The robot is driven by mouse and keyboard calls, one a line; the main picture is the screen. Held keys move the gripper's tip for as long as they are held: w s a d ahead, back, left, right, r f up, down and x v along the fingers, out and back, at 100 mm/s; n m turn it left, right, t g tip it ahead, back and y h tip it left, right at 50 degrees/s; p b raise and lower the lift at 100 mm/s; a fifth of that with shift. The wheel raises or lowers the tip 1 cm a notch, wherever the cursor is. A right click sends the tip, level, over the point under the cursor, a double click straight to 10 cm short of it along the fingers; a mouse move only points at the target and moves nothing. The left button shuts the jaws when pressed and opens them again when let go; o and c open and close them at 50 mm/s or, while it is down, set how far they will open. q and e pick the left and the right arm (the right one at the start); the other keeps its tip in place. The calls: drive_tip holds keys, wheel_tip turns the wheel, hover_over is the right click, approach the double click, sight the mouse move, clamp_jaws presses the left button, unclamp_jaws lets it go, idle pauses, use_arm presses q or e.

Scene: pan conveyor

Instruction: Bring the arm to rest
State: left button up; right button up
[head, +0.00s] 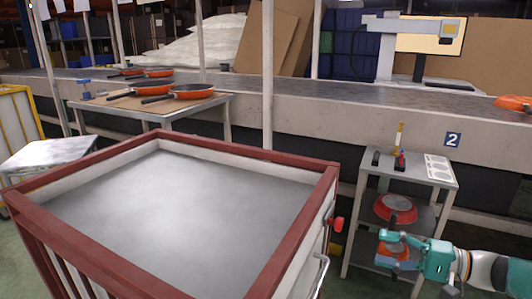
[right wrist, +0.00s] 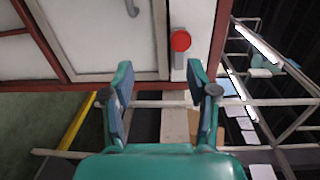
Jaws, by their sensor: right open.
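My right gripper (head: 396,249) is at the lower right of the head view, in front of the small grey shelf stand (head: 440,182). Its arm comes in from the right edge. In the right wrist view its two fingers (right wrist: 160,90) are spread apart with nothing held between them. In the head view an orange-red patch shows between and behind the fingers; I cannot tell what it belongs to. My left gripper and left arm are not in view.
A large red-framed cart (head: 190,205) fills the centre left; its red knob (head: 338,223) also shows in the right wrist view (right wrist: 180,40). A red pan (head: 394,209) lies on the stand's middle shelf. Orange pans (head: 190,91) sit on a table by the conveyor (head: 330,100).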

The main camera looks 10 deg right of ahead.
drive_tip(key=s+a+f+m+g+h, duration=0.1)
drive_tip(key=s+a+f+g+h, duration=0.15)
drive_tip(key=f, duration=0.55)
drive_tip(key=s+a+f+g+h, duration=0.15)
drive_tip(key=a+f, duration=0.25)
drive_tip(key=f, duration=0.5)
drive_tip(key=s+a+f+m+g+h, duration=0.1)
drive_tip(key=s+a+f+g, duration=0.15)
drive_tip(key=f, duration=0.55)
drive_tip(key=s+a+f+n+g+h, duration=0.1)
drive_tip(key=s+a+f+n+h, duration=0.2)
drive_tip(key=s+a+f, duration=0.35)
drive_tip(key=s+a+f+n+g+h, duration=0.1)
drive_tip(key=s+a+f+n+h, duration=0.25)
drive_tip(key=s+f, duration=0.65)
wheel_tip(320, 180, up, 38)
drive_tip(key=p, duration=3.8)
drive_tip(key=shift+w+y+p, duration=0.3)
drive_tip(key=shift+y+p, duration=0.05)
drive_tip(key=shift+p, duration=0.05)
drive_tip(key=shift+d, duration=0.1)
